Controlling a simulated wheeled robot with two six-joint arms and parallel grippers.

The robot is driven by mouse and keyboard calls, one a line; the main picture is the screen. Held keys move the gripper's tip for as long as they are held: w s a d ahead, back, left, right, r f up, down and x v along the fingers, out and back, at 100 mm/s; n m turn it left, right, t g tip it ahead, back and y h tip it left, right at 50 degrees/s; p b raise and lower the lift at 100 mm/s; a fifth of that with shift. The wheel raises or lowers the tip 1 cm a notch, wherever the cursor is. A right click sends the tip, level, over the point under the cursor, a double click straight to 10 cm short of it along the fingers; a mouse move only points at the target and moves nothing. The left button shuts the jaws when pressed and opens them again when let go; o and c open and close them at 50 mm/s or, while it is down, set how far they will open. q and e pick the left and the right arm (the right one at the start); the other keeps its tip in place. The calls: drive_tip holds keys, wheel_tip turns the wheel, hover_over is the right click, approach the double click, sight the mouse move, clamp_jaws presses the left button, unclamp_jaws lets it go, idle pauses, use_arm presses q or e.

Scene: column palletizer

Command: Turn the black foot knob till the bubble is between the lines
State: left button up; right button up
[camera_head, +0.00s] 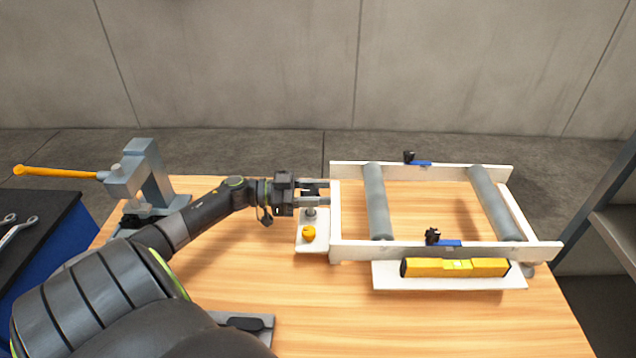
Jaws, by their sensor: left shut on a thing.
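My left gripper (318,190) reaches in from the left, at the left end of the white roller frame (335,220). It is shut on the black foot knob (310,194), which shows only as a small dark part between the fingers above a grey post. The post stands over a white plate (312,244) with an orange knob (309,232) on it. A yellow spirit level (430,268) lies along the near side of the frame. Its vial (457,265) is too small to tell where the bubble sits. My right gripper is not in view.
Two grey rollers (376,200) span the frame. Small black knobs with blue parts (432,236) sit on its rails. A grey press-like device (140,180) with an orange-handled lever stands at the left. The wooden table (340,320) is clear at front middle. A dark shelf rack (615,220) stands at right.

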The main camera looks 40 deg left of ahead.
use_arm(q)
drive_tip(key=o, duration=1)
drive_tip(key=shift+s+a+f, duration=0.1)
drive_tip(key=shift+s+a, duration=0.15)
drive_tip(key=b+v, duration=0.3)
drive_tip(key=v, duration=1.3)
drive_tip(key=shift+s+a+b, duration=0.3)
drive_tip(key=shift+b, duration=0.05)
idle(0.5)
